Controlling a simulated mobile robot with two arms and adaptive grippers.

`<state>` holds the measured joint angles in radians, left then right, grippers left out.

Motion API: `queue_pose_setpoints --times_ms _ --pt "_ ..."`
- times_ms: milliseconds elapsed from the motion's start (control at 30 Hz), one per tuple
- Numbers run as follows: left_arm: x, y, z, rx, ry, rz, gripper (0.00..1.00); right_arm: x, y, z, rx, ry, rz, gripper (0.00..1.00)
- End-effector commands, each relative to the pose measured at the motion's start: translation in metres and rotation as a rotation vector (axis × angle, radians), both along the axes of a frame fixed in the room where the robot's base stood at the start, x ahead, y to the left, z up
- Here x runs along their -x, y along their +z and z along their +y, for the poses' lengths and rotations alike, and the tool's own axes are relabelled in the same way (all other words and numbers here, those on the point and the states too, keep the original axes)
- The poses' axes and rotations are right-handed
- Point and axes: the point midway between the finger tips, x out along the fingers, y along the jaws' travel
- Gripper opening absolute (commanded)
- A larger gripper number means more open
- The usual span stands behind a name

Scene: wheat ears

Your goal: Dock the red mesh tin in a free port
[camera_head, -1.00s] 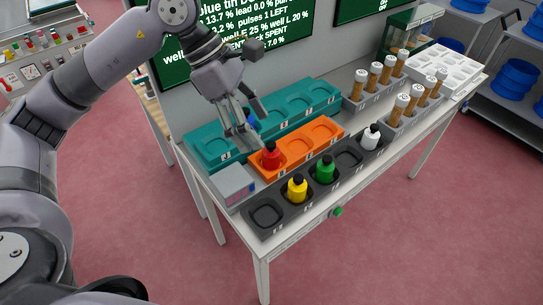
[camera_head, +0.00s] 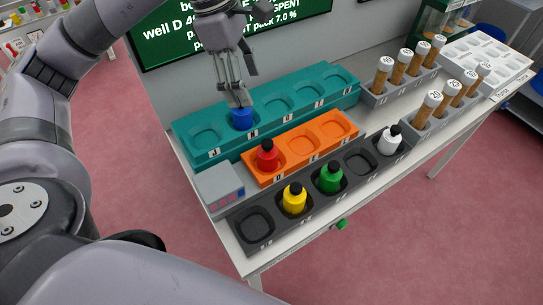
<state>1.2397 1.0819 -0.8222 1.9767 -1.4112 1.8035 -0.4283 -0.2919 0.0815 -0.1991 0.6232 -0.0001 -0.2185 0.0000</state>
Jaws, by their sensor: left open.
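A red bottle with a black cap (camera_head: 267,156) stands upright in the leftmost well of the orange tray (camera_head: 308,168). No mesh texture can be made out on it, and I see no other red tin. The two other orange wells are empty. A blue bottle (camera_head: 242,119) stands in the teal rack (camera_head: 205,158) behind, in its second well from the left. The other teal wells look empty. My left gripper (camera_head: 235,101) is open, pointing down just above the blue bottle; whether it touches cannot be told. My right gripper is not in view.
The dark front tray (camera_head: 256,249) holds a yellow bottle (camera_head: 294,199), a green bottle (camera_head: 332,178) and a white bottle (camera_head: 389,141); two wells are empty. A grey box (camera_head: 214,185) stands at left. Racks of capped tubes (camera_head: 427,106) and a white tray (camera_head: 487,58) lie right.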

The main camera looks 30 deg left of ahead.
Motion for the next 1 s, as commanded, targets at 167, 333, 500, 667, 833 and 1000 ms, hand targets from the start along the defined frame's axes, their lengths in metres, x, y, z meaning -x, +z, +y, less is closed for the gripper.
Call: queue_pose_setpoints --times_ms 167,333,500,667,833,1000 --pt "0.0 -0.027 0.0 0.001 0.0 0.0 0.67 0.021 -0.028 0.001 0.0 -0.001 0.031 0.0" --pt "0.0 -0.045 0.0 0.001 0.0 0.0 0.67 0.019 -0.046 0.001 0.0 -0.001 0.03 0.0" --pt "0.0 -0.052 -0.001 0.0 0.0 0.001 0.67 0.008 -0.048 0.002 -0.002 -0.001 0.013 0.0" --pt "0.0 -0.075 -0.008 0.0 -0.002 0.007 0.67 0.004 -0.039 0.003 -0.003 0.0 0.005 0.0" --pt "-0.003 -0.11 -0.018 0.0 -0.002 0.006 0.67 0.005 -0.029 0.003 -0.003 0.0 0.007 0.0" --pt "-0.005 -0.143 -0.027 0.0 -0.002 0.005 0.67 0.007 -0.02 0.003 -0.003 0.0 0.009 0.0"
